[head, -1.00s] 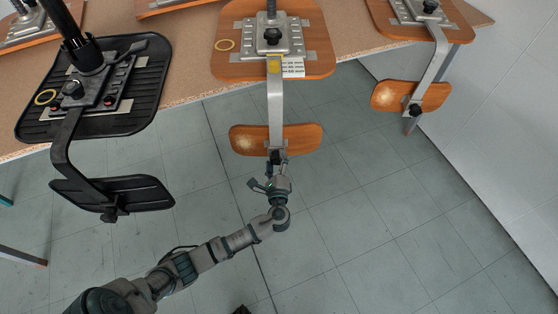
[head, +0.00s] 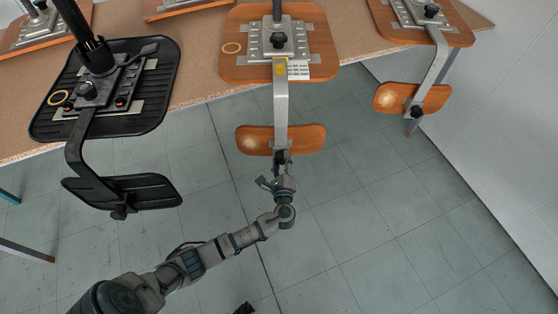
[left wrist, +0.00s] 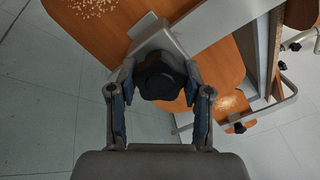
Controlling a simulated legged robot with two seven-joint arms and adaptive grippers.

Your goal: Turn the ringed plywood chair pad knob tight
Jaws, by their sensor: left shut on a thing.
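The black pad knob (left wrist: 160,82) is at the bar's end in the left wrist view. My left gripper (head: 282,163) is at the knob, its two fingers (left wrist: 160,92) closed against opposite sides of it. The knob is mostly hidden in the head view. My right gripper is not in view.
The bench top (head: 195,75) ends behind my gripper. Open tiled floor (head: 370,220) lies below, with a white wall at right.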

